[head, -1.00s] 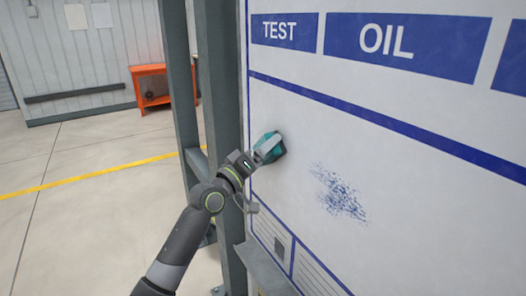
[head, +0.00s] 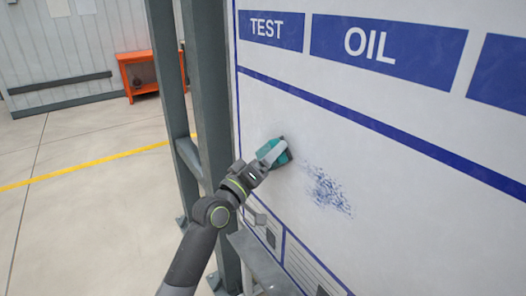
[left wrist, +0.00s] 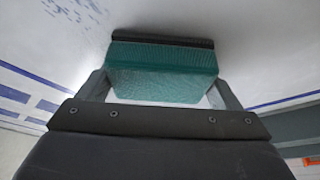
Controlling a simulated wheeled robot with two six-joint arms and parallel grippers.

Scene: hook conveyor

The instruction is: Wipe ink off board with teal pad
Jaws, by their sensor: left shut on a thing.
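The white board (head: 400,185) fills the right of the head view, with blue header boxes reading TEST and OIL. A speckled patch of blue ink (head: 328,190) is on it. My left gripper (head: 270,156) is shut on the teal pad (head: 281,152), which is just left of and above the ink. The pad (left wrist: 163,72) also shows between the fingers in the left wrist view, its dark far face at or very near the board. I cannot tell whether it touches. My right gripper is not in view.
A grey steel post frame (head: 207,90) stands along the board's left edge. A grey ledge (head: 262,265) juts out below the board. An orange cart (head: 140,74) stands far back by the wall. The floor at left is clear.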

